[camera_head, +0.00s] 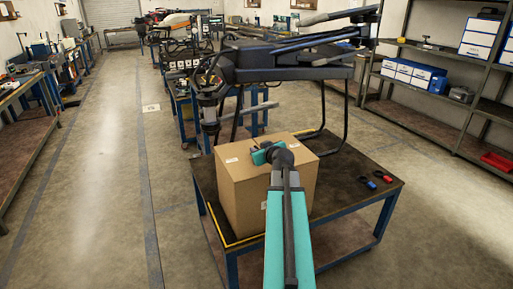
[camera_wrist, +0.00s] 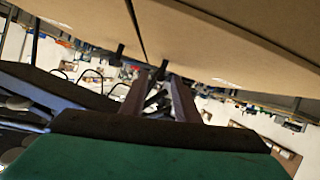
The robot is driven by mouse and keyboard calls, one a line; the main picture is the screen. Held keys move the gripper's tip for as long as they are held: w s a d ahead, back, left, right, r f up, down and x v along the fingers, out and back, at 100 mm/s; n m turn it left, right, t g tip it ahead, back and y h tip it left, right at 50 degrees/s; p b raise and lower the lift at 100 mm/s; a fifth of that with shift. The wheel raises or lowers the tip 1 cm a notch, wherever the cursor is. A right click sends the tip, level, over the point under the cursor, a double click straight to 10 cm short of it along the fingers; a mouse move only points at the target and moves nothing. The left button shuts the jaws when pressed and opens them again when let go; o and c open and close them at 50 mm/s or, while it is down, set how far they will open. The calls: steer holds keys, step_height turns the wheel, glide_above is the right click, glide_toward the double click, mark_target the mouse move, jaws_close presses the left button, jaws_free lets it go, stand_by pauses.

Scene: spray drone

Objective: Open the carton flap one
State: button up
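The brown cardboard carton (camera_head: 240,195) stands upright on a workbench in the head view, its top flaps lying roughly flat. In the wrist view, two carton flaps fill the top: a left flap (camera_wrist: 80,18) and a right flap (camera_wrist: 215,40), with a dark narrow seam between them. I cannot tell which is flap one. My gripper (camera_wrist: 140,60) is open, its two dark fingertips apart near the seam's end at the flap edges; contact is unclear. In the head view my gripper (camera_head: 262,153) is over the carton top, its fingertips partly hidden by my wrist.
The dark workbench top (camera_head: 345,195) has free room right of the carton, with small red and blue items (camera_head: 382,176) near its right edge. A large dark drone (camera_head: 290,60) stands close behind the carton. Shelving (camera_head: 420,100) lines the right wall; the floor at left is clear.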

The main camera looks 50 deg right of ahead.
mark_target(257, 147)
steer(key=shift+p+x, duration=0.35)
steer(key=shift+x, duration=1.2)
steer(key=shift+s, duration=0.1)
jaws_close()
